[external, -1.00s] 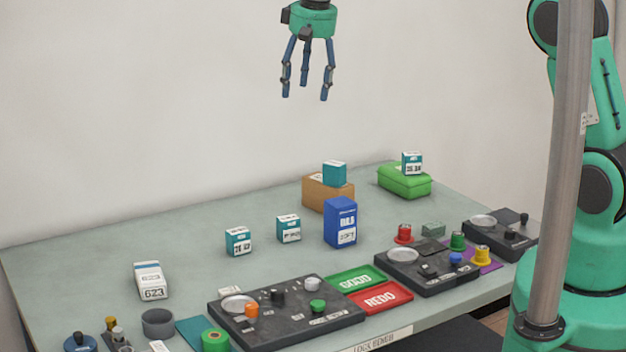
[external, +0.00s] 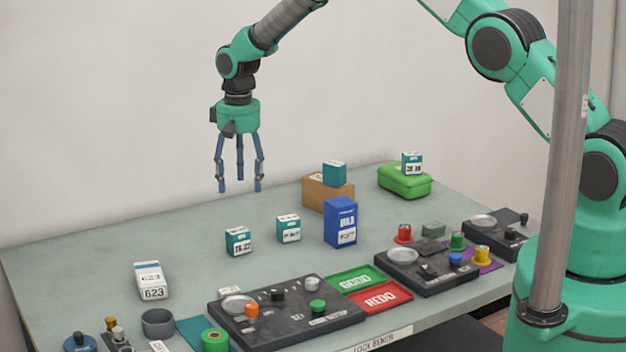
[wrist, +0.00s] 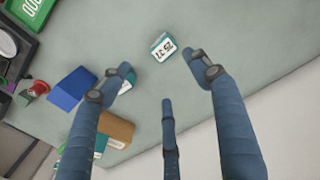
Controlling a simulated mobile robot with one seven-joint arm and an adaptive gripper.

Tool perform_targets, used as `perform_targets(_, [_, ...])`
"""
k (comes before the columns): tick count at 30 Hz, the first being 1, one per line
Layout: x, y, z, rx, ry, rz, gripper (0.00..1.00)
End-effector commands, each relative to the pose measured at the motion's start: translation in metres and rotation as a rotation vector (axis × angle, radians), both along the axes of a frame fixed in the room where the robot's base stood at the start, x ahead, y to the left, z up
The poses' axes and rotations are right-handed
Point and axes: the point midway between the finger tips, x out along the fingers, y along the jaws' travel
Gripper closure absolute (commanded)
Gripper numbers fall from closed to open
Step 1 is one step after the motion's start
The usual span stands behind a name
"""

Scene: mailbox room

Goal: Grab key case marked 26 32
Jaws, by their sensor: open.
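Several small teal-and-white key cases are on the bench. One (external: 238,241) stands left of centre, and a second (external: 288,228) stands to its right. A third (external: 334,174) sits on a brown box, and a fourth (external: 411,163) on a green case. Their numbers are too small to read surely in the external view. In the wrist view a case (wrist: 163,47) has a label like "25 27", not clearly readable. My gripper (external: 239,188) is open and empty, fingers down, above the bench and behind the leftmost case. Its three fingers also show in the wrist view (wrist: 160,82).
A blue box (external: 340,222) stands before the brown box (external: 322,195); the green case (external: 404,183) is behind right. A white box marked 623 (external: 151,281) is at left. Dark control panels (external: 335,325) and red and green trays (external: 380,298) line the front. The left bench middle is clear.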

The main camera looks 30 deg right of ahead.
Motion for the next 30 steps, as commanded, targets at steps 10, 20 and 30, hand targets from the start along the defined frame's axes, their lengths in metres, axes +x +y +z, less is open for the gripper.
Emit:
perform_targets(10, [0.004,0.009,-0.023,-0.003,0.011,0.001,0.38])
perform_targets(20, [0.003,0.009,-0.026,-0.003,0.012,0.001,0.38])
perform_targets(30, [0.002,0.009,-0.064,-0.005,0.015,0.001,0.38])
